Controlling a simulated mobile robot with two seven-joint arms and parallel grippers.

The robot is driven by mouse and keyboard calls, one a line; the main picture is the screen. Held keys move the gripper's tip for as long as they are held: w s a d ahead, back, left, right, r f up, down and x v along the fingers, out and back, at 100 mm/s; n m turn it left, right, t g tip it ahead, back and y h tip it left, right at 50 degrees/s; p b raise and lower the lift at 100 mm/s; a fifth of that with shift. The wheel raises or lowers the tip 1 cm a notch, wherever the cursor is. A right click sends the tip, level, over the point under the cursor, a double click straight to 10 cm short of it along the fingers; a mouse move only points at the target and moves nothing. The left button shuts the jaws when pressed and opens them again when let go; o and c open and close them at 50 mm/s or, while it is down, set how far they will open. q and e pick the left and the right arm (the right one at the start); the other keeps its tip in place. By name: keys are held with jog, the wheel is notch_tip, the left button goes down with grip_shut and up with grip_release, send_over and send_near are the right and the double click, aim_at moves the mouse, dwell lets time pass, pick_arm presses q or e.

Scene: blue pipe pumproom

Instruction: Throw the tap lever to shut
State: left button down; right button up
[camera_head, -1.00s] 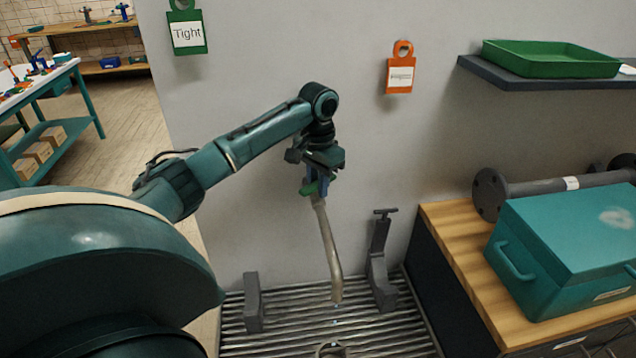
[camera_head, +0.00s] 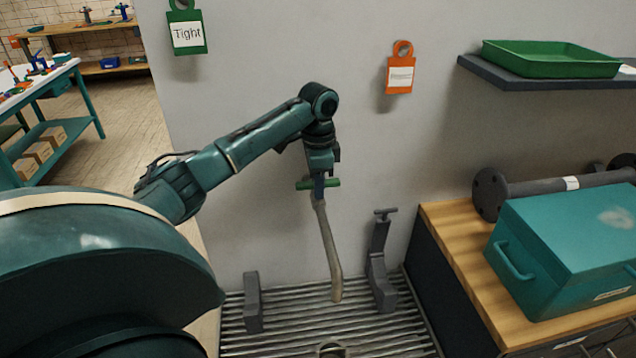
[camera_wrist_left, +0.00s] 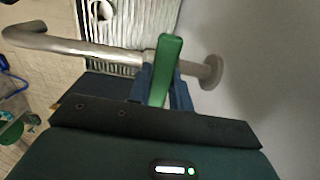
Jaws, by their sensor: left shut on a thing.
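The tap is a bare metal pipe (camera_head: 328,248) that comes out of the wall and bends down over the drain grate. Its green lever (camera_head: 305,185) lies crosswise to the pipe. My left gripper (camera_head: 319,188) is over the tap from above, its blue fingers shut on the lever. In the left wrist view the green lever (camera_wrist_left: 168,60) stands between the blue fingers (camera_wrist_left: 161,88), across the pipe (camera_wrist_left: 95,48). The valve body under the lever is mostly hidden by the fingers. My right gripper is not in view.
A metal drain grate (camera_head: 290,340) lies below, with two grey brackets (camera_head: 253,300) (camera_head: 380,275) on it. A teal box (camera_head: 560,245) and a flanged pipe (camera_head: 535,187) sit on the wooden bench at right. Tags hang on the wall: green (camera_head: 187,33), orange (camera_head: 400,75).

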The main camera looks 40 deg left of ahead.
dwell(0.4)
pick_arm(q)
jog(key=c, duration=1.3)
grip_release()
notch_tip(320, 180, up, 13)
jog(key=shift+r, duration=0.15)
jog(key=shift+s, duration=0.1)
